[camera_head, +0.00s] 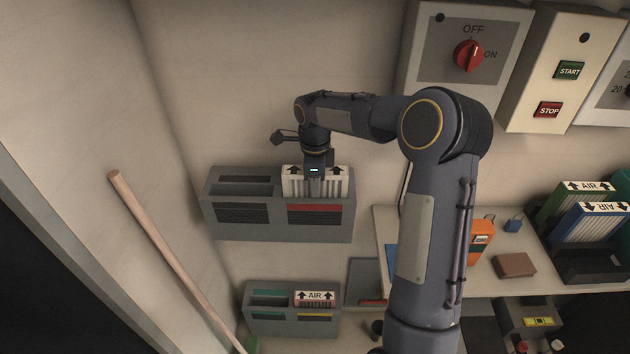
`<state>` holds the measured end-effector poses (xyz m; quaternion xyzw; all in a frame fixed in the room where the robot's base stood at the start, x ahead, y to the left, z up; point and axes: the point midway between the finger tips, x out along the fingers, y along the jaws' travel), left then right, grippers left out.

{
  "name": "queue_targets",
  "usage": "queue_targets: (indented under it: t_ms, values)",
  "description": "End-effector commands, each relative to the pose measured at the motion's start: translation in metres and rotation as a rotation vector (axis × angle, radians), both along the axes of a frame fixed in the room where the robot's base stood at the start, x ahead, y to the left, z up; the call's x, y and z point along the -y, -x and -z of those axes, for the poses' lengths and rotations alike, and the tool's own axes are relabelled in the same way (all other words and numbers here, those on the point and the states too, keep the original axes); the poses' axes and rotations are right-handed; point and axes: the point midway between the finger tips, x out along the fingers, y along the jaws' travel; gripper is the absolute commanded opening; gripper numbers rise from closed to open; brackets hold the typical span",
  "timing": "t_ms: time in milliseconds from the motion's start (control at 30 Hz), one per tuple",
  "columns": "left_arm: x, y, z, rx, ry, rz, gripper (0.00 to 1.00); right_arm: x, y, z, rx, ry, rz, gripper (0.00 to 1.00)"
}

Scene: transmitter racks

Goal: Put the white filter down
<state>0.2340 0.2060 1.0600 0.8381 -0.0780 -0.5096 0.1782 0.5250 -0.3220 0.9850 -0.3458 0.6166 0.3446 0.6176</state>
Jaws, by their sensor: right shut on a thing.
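The white filter (329,188) is a pleated panel with black arrows on its top edge. It stands upright in the right bay of the upper grey wall holder (262,227), above a red strip on the holder's front. My right gripper (315,178) is over the filter's middle, shut on it, and hides part of its label. I cannot tell how deep the filter sits in the bay. The holder's left bays are empty. My left gripper is not in view.
A lower grey holder (262,326) has a red filter (315,300) in it. A wooden pole (165,245) leans at the left. A shelf at the right holds green and blue filters (592,222), an orange device (481,240) and a brown box (514,265). Switch boxes (430,60) hang above.

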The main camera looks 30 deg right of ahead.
Motion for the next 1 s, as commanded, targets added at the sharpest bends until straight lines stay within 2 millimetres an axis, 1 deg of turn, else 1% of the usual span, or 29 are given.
queue_targets:
  t_ms: [133, 167, 300, 567, 667, 700, 767, 867, 1000]
  values:
    - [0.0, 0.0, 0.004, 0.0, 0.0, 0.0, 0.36, 0.0, 0.0, 0.004, 0.0, 0.0, 0.0, 0.08]
    - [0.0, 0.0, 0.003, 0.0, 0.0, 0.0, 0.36, 0.0, 0.0, 0.003, 0.0, 0.0, 0.0, 0.35]
    - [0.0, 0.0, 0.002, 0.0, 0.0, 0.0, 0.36, 0.0, 0.0, 0.003, 0.0, 0.0, 0.0, 0.53]
    - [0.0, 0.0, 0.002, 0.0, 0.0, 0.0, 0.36, 0.0, 0.0, 0.002, 0.0, 0.0, 0.0, 0.54]
    - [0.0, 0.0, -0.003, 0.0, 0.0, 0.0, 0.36, 0.0, 0.0, -0.004, 0.0, 0.0, 0.0, 0.54]
    - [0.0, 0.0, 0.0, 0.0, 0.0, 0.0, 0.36, 0.0, 0.0, -0.006, 0.002, 0.001, 0.0, 0.54]
    - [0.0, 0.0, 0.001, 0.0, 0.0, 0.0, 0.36, 0.0, -0.001, -0.014, 0.003, 0.002, 0.0, 0.54]
    - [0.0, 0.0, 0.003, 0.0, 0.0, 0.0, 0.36, 0.0, -0.001, -0.033, 0.005, 0.002, -0.002, 0.54]
    - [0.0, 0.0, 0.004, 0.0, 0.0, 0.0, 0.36, 0.0, -0.001, -0.065, 0.005, 0.001, 0.0, 0.54]
